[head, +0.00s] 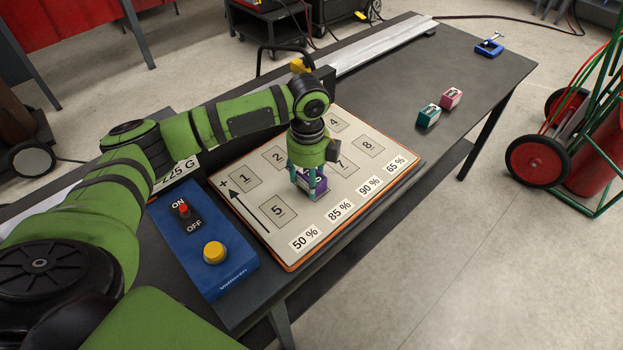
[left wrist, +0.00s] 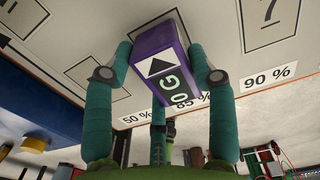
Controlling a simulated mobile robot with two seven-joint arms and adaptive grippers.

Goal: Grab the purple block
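The purple block (head: 312,184) is over the white numbered board, under my left gripper (head: 308,180). In the left wrist view the purple block (left wrist: 152,52) has a white face with a black arrow and a dark green label ending in "0 G". My left gripper's teal fingers (left wrist: 160,62) lie against both sides of the block, and a third finger shows below it. The gripper looks shut on the block. I cannot tell whether the block touches the board. My right gripper is in neither view.
The white board (head: 238,217) lies on the dark table (head: 470,62). A blue ON/OFF box (head: 228,272) with a yellow button is at its left. A blue clamp (head: 489,47) is at the far end.

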